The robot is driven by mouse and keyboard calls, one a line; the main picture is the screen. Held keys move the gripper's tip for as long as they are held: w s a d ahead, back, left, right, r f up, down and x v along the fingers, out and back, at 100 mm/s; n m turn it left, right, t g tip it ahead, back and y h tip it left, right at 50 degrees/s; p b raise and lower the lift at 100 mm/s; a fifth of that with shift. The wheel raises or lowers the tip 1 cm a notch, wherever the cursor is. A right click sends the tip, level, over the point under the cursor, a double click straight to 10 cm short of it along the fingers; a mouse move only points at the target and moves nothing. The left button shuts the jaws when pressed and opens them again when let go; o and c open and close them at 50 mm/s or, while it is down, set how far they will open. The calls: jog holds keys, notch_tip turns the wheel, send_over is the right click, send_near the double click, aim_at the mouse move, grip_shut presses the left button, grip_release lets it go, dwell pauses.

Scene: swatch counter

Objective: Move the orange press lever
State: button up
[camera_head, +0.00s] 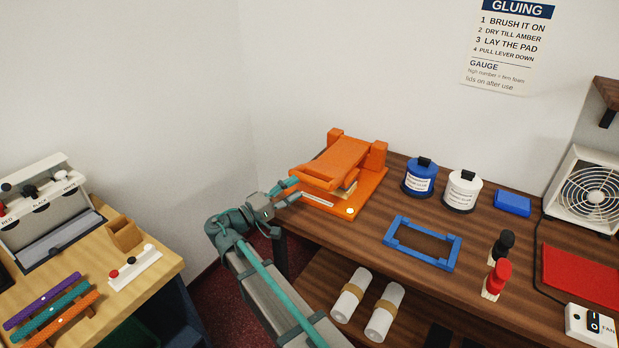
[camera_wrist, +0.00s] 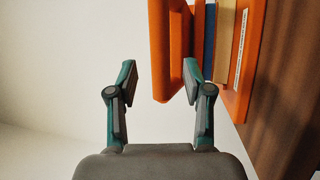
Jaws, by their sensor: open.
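The orange press (camera_head: 372,195) stands on the dark wood counter near its back left corner. Its orange lever (camera_head: 336,160) slopes down toward the front left, with a pale pad (camera_head: 349,190) partly visible under it. My gripper (camera_head: 292,190) is at the press's front left side, close to the lever's low end.
A blue jar (camera_head: 420,180) and a white jar (camera_head: 461,193) stand right of the press. A blue frame (camera_head: 451,264) lies in front of them. Red and black bottles, a fan (camera_head: 590,190) and a red sheet are farther right. A pale wood table (camera_head: 160,275) is at left.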

aim_at(309, 180)
jog(key=p+x, duration=0.1)
jog(key=x, duration=0.4)
jog(key=shift+w+d, duration=0.25)
jog(key=shift+d, duration=0.1)
grip_shut()
